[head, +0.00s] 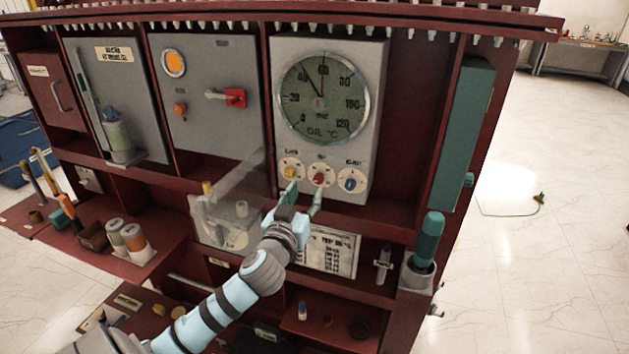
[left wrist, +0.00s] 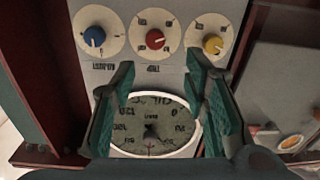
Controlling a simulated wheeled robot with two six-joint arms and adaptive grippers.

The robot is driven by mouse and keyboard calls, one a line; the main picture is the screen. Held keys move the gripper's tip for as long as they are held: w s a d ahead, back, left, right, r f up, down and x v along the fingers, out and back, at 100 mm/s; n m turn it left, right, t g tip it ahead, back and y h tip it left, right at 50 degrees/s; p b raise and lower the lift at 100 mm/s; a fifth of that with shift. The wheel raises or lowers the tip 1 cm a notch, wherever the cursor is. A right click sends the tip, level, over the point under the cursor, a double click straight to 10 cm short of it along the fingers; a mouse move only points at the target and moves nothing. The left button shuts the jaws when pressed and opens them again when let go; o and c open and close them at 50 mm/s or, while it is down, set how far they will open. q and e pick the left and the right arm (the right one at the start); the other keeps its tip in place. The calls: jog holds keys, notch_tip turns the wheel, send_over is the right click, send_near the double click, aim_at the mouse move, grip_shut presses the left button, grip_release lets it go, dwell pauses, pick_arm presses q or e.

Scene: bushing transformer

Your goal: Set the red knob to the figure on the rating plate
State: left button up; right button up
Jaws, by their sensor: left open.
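The red knob (head: 319,180) is the middle of three knobs under the round oil gauge (head: 322,122) on a grey panel. It also shows in the left wrist view (left wrist: 155,39), on a cream dial whose figures are too small to read. My left gripper (head: 303,193) is open just in front of the knob row. In the left wrist view its fingers (left wrist: 160,66) stand apart, with the red knob beyond and between their tips, apparently untouched. A printed plate (head: 335,250) is below the panel, partly behind my gripper; its text is unreadable, and I cannot tell whether it is the rating plate.
A yellow knob (head: 290,172) and a blue knob (head: 350,184) flank the red one closely. A clear cover (head: 222,212) is left of my gripper. A green-handled tool (head: 429,240) stands in a holder at the right. The floor at the right is largely free.

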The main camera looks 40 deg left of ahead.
aim_at(318, 180)
pick_arm(q)
jog(key=x, duration=0.5)
jog(key=shift+f, duration=0.15)
jog(key=w, duration=0.1)
jog(key=w+f, duration=0.1)
jog(key=w, duration=0.1)
jog(key=shift+w+a, duration=0.1)
jog(key=shift+w, duration=0.2)
jog(key=shift+s+r, duration=0.2)
jog(key=shift+s, duration=0.05)
jog(key=shift+s+a, duration=0.1)
jog(key=shift+s, duration=0.2)
jog(key=shift+c, duration=1.3)
jog(key=shift+w, duration=0.1)
jog(key=c, duration=0.6)
grip_shut()
pick_arm(e)
jog(key=shift+w+r, duration=0.3)
jog(key=shift+w, duration=0.35)
